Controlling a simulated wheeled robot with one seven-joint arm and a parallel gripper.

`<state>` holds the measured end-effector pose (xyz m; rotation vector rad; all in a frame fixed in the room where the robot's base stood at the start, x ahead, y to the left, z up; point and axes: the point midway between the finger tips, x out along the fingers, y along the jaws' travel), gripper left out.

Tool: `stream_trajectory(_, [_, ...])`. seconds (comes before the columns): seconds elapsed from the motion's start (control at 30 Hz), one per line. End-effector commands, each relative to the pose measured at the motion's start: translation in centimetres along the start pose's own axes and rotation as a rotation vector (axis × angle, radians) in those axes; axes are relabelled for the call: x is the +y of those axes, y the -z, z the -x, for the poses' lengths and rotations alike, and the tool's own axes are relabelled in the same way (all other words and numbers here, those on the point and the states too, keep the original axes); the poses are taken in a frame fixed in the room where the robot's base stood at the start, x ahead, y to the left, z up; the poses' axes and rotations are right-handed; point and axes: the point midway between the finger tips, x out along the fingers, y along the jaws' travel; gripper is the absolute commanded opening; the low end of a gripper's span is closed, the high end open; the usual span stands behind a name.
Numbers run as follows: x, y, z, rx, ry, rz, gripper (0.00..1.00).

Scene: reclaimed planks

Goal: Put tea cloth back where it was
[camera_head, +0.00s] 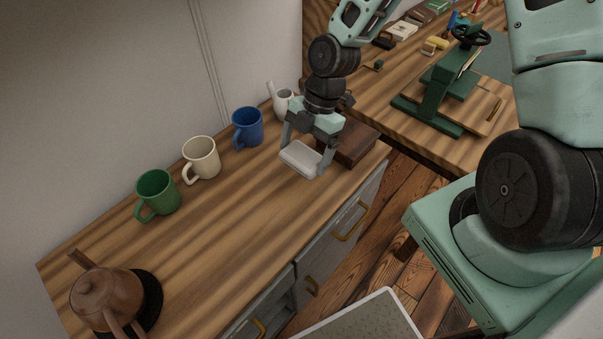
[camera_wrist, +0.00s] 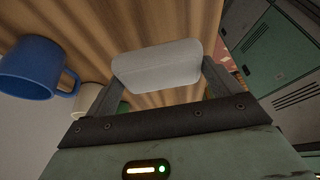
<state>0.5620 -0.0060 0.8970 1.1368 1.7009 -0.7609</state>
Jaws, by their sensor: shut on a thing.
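A folded pale grey-white tea cloth (camera_head: 301,158) is held between the fingers of my gripper (camera_head: 305,152), over the right part of the wooden counter (camera_head: 240,215). In the wrist view the cloth (camera_wrist: 158,64) spans between the two fingertips of my gripper (camera_wrist: 160,78), with the wood behind it. My gripper is shut on the cloth. I cannot tell whether the cloth touches the counter or hangs just above it.
A dark wooden box (camera_head: 352,143) stands just right of my gripper, and a white pitcher (camera_head: 284,104) behind it. Blue (camera_head: 248,128), cream (camera_head: 202,157) and green (camera_head: 158,194) mugs line the wall. A brown teapot (camera_head: 103,299) stands front left. The counter's middle is clear.

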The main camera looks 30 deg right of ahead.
Motion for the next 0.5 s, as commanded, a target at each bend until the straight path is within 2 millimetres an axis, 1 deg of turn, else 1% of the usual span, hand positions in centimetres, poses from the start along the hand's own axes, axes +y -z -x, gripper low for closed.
stream_trajectory(0.03, [-0.1,-0.2,-1.1,0.003,0.005,0.001,0.69])
stream_trajectory(0.1, [-0.1,-0.7,-2.1,0.003,0.005,0.002,0.69])
stream_trajectory(0.2, [0.0,-1.2,-3.2,0.002,0.002,0.0,0.69])
stream_trajectory(0.37, [0.0,-1.7,-4.2,0.001,0.002,0.001,0.69])
stream_trajectory(0.5, [0.0,-2.4,-6.0,0.002,0.004,0.0,0.69])
